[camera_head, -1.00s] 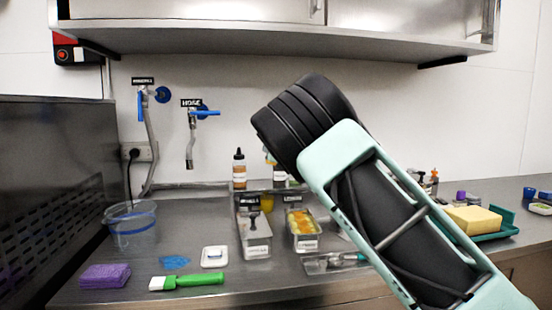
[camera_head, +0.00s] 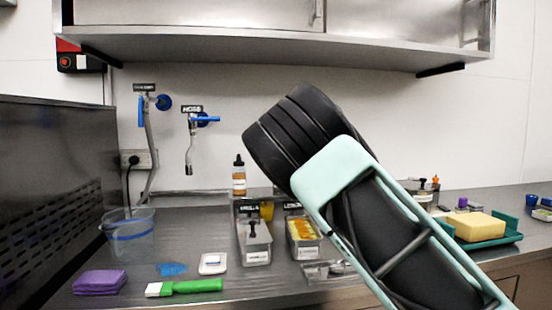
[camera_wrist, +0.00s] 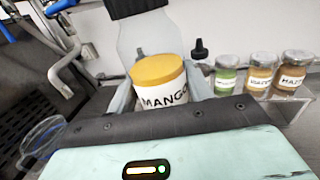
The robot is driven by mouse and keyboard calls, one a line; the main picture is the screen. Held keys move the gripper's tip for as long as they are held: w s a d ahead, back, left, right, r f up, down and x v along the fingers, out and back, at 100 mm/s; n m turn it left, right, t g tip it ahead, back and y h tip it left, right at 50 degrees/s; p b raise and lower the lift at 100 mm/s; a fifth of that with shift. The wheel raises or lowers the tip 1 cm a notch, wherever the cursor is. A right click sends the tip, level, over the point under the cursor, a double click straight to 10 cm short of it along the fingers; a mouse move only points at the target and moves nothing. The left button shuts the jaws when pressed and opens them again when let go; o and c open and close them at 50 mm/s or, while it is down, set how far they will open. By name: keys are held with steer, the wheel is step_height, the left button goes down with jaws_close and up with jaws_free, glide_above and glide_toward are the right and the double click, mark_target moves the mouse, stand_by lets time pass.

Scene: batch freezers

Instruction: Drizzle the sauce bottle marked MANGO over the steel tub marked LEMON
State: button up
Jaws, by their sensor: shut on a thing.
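The sauce bottle marked MANGO (camera_wrist: 162,92) is between the pale fingers of my gripper (camera_wrist: 158,72) in the wrist view. Its white label and round orange-yellow end face the camera. My gripper is shut on it; my arm hides both in the head view. Two steel tubs stand on the counter: the left tub (camera_head: 256,257) has a dark-handled tool in it, and the right tub (camera_head: 304,252) holds yellow-orange contents. Their labels are too small to read, so I cannot tell which is LEMON.
An amber sauce bottle (camera_head: 239,178) stands behind the tubs. A clear bucket (camera_head: 128,232), purple cloth (camera_head: 100,282), green-handled brush (camera_head: 185,287) and white scale-like item (camera_head: 212,264) lie left. A yellow sponge (camera_head: 474,227) sits right. Several jars (camera_wrist: 261,75) show in the wrist view.

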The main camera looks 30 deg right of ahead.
steer(key=s+a+b, duration=0.2)
steer(key=s+b, duration=0.2)
steer(key=s, duration=1)
steer(key=shift+a, duration=0.35)
steer(key=shift+w, duration=0.1)
